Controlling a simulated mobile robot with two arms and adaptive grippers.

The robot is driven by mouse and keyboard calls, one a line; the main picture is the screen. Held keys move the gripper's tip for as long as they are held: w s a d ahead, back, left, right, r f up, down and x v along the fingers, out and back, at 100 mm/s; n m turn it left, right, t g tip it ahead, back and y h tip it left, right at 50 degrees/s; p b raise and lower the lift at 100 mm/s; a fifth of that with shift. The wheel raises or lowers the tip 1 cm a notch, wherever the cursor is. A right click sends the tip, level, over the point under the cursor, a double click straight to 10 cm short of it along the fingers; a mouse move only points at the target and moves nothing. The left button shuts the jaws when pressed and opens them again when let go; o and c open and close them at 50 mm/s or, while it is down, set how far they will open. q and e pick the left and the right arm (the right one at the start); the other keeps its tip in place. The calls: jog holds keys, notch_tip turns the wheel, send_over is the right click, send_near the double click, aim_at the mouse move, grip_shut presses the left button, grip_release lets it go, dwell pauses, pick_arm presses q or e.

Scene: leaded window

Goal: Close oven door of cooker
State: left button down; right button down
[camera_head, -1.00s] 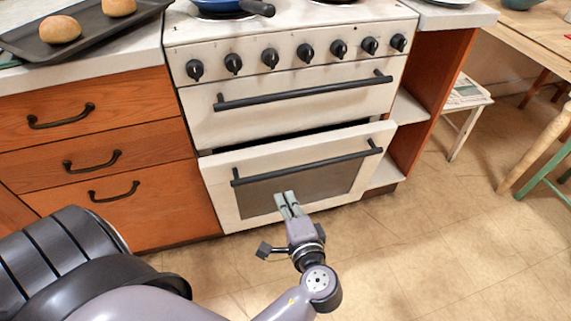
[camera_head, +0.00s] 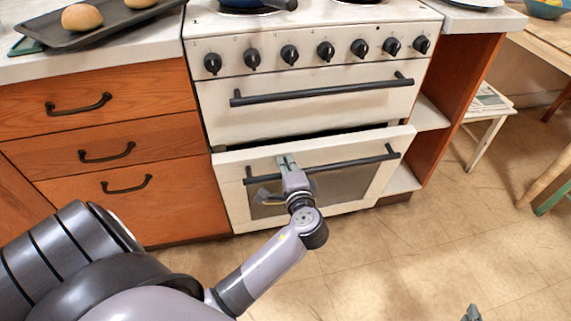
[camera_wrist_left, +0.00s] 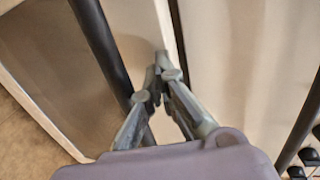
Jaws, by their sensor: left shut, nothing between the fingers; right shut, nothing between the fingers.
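The white cooker (camera_head: 315,108) has a lower oven door (camera_head: 228,172) that stands slightly ajar, tilted out at its top with a dark gap above it. The door has a dark bar handle (camera_head: 350,163) and a dark glass panel. My left gripper (camera_head: 286,161) is shut and empty, in front of the door's upper part near the left end of the handle. In the left wrist view its fingertips (camera_wrist_left: 160,72) are by the door's top edge (camera_wrist_left: 165,30), beside the handle (camera_wrist_left: 100,40); contact is unclear. A tip of my right gripper (camera_head: 472,312) shows at the bottom edge, shut.
The upper cooker door with its handle (camera_head: 320,90) is shut, below a row of black knobs. Wooden drawers (camera_head: 110,150) stand at left, open shelves (camera_head: 428,115) at right. A white stool (camera_head: 488,105) stands further right. The tiled floor (camera_head: 400,260) in front is clear.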

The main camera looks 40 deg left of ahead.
aim_at(283, 154)
pick_arm(q)
jog(key=shift+r, duration=0.1)
pick_arm(e)
jog(key=shift+s, duration=0.1)
